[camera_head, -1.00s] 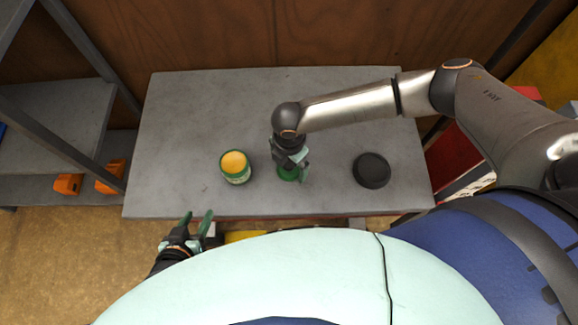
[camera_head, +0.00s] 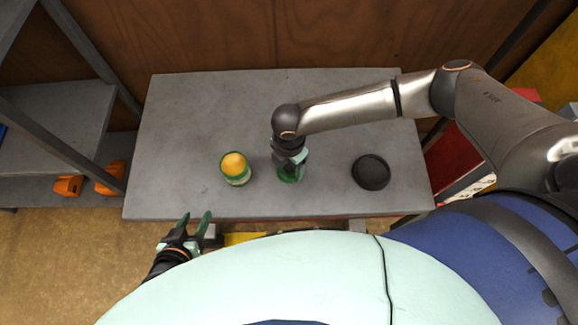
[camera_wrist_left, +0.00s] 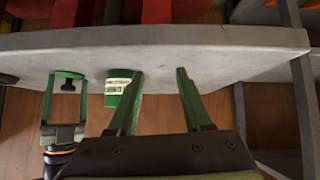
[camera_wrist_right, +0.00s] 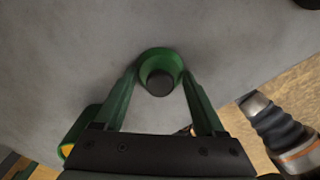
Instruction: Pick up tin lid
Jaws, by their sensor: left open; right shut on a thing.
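The tin lid (camera_head: 290,177) is a green disc on the grey table, mostly hidden under my right gripper in the head view. In the right wrist view the green lid (camera_wrist_right: 146,66) has a dark round knob at its centre, between the fingertips. My right gripper (camera_wrist_right: 160,78) points down and is shut on the lid. I cannot tell whether the lid is clear of the table. The green tin (camera_head: 236,177) with a white label and yellow-orange top stands to the left. It also shows in the left wrist view (camera_wrist_left: 118,88). My left gripper (camera_head: 197,219) is open and empty at the table's front edge.
A black round dish (camera_head: 371,172) lies on the table (camera_head: 215,105) to the right. Grey shelving (camera_head: 60,135) with orange items stands at the left, a red cabinet (camera_head: 462,160) at the right. The back of the table is clear.

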